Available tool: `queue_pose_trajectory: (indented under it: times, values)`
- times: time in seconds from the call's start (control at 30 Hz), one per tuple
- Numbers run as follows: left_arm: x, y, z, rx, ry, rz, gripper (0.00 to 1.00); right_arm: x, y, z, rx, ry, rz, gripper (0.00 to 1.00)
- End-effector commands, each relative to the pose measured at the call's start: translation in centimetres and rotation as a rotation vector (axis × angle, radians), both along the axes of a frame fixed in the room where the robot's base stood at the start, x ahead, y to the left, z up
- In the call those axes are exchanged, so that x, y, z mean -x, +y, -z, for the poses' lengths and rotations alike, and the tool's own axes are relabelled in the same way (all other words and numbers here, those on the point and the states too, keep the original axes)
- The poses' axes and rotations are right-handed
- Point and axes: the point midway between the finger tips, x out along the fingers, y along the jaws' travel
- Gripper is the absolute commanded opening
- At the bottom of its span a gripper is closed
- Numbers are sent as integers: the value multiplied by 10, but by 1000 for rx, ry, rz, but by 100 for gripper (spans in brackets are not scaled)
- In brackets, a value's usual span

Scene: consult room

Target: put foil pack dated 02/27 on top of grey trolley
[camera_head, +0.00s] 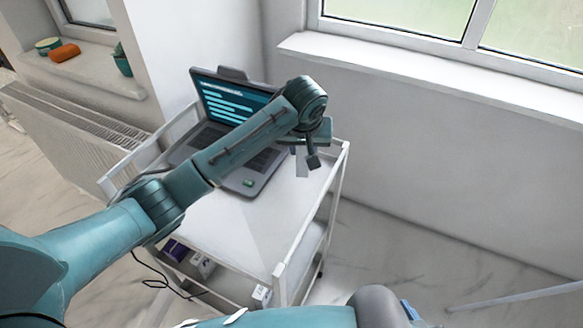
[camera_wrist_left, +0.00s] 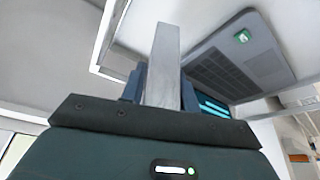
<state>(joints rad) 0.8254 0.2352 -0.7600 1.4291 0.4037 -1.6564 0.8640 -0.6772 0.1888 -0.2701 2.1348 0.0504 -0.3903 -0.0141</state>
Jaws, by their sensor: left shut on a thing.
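My left gripper (camera_head: 311,160) is shut on a narrow silvery foil pack (camera_head: 301,163), above the right back part of the trolley top. In the left wrist view the foil pack (camera_wrist_left: 163,62) stands out between the two fingers (camera_wrist_left: 162,90). No date on it is readable. The light grey trolley (camera_head: 228,232) has a flat top with raised rails. I cannot tell whether the pack touches the top. My left arm hides part of the top. My right gripper is not in view.
An open laptop (camera_head: 250,182) takes up the back of the trolley top, close to my left gripper; it also shows in the left wrist view (camera_wrist_left: 262,65). The front of the top is bare. Small boxes (camera_head: 262,294) sit on the lower shelf. A wall and window sill (camera_head: 420,75) stand behind.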

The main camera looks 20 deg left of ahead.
Motion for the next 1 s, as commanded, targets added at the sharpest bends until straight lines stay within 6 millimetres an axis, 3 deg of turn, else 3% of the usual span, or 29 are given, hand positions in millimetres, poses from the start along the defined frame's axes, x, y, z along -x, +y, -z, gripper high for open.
queue_pose_trajectory:
  times: [0.43, 0.87, 0.9, 1.0]
  values:
    - [0, 1, 58, -1, 0, 0, 7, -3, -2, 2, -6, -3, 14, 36]
    - [0, 0, 65, 0, -1, 0, 7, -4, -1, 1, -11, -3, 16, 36]
    - [0, 0, 65, 0, -1, 0, 33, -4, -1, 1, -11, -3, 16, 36]
    - [0, 0, 65, 0, -1, 0, 41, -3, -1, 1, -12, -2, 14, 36]
